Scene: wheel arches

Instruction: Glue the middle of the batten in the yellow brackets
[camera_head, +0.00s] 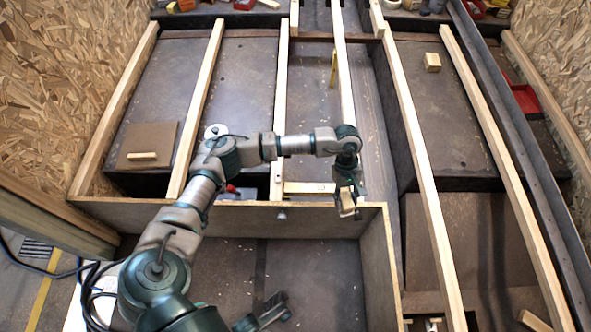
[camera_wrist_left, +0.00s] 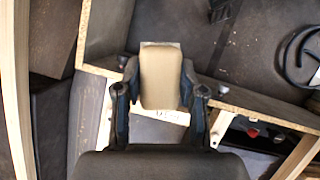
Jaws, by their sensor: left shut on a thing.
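My left gripper (camera_head: 347,208) hangs over the near board of the frame and is shut on a tan block-like thing (camera_wrist_left: 160,78). In the left wrist view the thing sits between the two dark fingers (camera_wrist_left: 160,110). A yellow bracket-like piece (camera_head: 333,68) stands beside a long pale batten (camera_head: 344,75). A yellowish flat strip with dark marks (camera_head: 310,187) lies left of the gripper; I cannot tell whether it is a bracket. A dark gripper-like part (camera_head: 272,308) at the lower edge seems to be my right gripper; its jaws are unclear.
Several other long battens (camera_head: 200,100) run front to back over brown panels. The near cross board (camera_head: 220,210) forms a raised edge below my left arm. A small wood block (camera_head: 432,62) lies at the right. A red tray (camera_head: 525,99) stands farther right.

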